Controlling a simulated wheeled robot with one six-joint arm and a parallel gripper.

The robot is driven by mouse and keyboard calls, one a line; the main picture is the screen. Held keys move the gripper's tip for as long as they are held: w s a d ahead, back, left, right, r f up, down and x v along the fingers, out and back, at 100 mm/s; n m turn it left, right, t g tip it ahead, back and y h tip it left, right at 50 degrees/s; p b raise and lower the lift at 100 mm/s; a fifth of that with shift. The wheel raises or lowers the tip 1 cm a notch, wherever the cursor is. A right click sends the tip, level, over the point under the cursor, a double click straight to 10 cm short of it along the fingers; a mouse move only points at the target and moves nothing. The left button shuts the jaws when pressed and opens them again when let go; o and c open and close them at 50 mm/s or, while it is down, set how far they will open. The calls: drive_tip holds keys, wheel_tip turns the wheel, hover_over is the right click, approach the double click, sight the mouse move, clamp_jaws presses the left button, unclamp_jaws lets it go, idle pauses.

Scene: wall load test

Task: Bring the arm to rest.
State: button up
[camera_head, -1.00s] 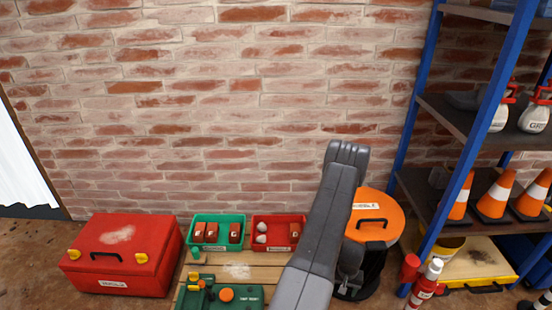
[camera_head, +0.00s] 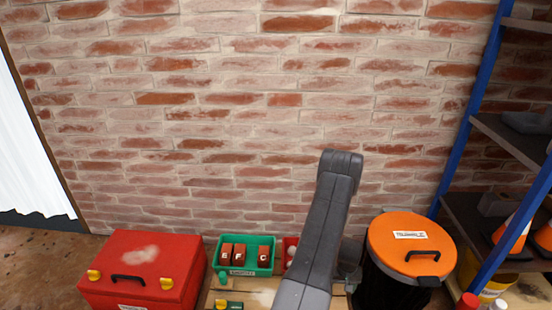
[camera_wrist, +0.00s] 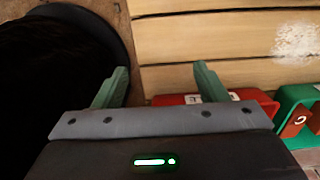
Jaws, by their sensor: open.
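My grey arm (camera_head: 325,225) rises in front of the brick wall in the head view, bent at an elbow near the picture's middle. My gripper (camera_wrist: 161,80) shows in the wrist view with its two green fingers spread apart and nothing between them. Behind the fingers are the floor and the edge of a wooden bench (camera_wrist: 200,60). In the head view the gripper's fingers cannot be made out behind the arm.
A red toolbox (camera_head: 145,265), a green bin (camera_head: 246,271) with lettered brown blocks and a partly hidden red bin (camera_head: 290,243) stand left of my arm. A black barrel with an orange lid (camera_head: 410,247) and a blue-framed shelf (camera_head: 478,100) stand right.

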wheel_tip(320, 180, down, 9)
drive_tip(key=b, duration=0.3)
drive_tip(key=shift+w, duration=0.1)
drive_tip(key=shift+a+r, duration=0.1)
